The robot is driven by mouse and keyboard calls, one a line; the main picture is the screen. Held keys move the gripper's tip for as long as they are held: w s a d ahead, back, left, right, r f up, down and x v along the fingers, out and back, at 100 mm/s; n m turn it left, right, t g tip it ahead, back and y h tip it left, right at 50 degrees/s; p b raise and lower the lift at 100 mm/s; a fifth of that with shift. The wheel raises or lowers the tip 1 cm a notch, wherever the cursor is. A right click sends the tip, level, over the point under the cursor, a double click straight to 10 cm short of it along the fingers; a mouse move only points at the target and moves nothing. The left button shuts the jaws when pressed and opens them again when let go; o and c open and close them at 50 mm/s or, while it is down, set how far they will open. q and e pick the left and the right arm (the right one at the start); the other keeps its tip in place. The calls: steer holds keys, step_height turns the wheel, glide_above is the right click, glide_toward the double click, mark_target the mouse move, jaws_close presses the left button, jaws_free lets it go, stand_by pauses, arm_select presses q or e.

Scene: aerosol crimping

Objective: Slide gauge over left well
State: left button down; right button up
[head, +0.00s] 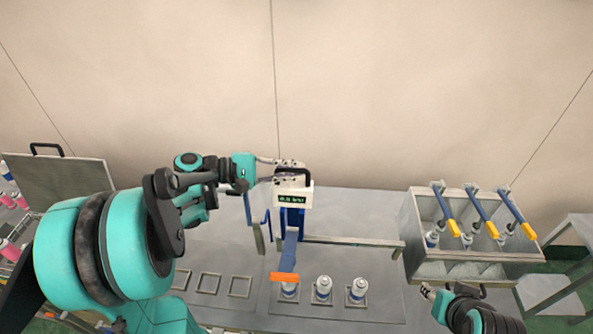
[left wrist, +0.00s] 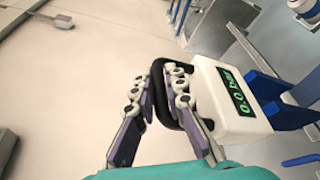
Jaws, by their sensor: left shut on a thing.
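The gauge (head: 294,198) is a white box with a green display, on a blue upright with a blue arm (head: 290,245) that ends in an orange piece (head: 284,277). In the left wrist view the gauge (left wrist: 228,98) shows "0.0 bar" and a black handle (left wrist: 187,128). My left gripper (head: 289,168) is shut on that handle; its fingers also show in the left wrist view (left wrist: 160,90). The orange piece lies over the top of the leftmost can (head: 289,289) and partly hides it; contact cannot be told. My right gripper (head: 428,292) is at lower right, away from the gauge.
Two more cans, the middle one (head: 322,288) and the right one (head: 356,290), stand in square wells. Empty square frames (head: 209,283) lie to the left. A rail (head: 350,242) runs behind the cans. A grey rack (head: 470,262) with blue-and-yellow tools stands at right.

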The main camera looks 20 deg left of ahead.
arm_select(q)
steer(key=c, duration=1.8)
jaws_free()
steer(key=shift+a, duration=0.15)
steer(key=shift+o, duration=1.2)
steer(key=shift+a, duration=0.25)
steer(key=shift+s, duration=0.15)
steer(key=v, duration=1.2)
arm_select(e)
steer(key=shift+a, duration=0.2)
steer(key=shift+s, duration=0.1)
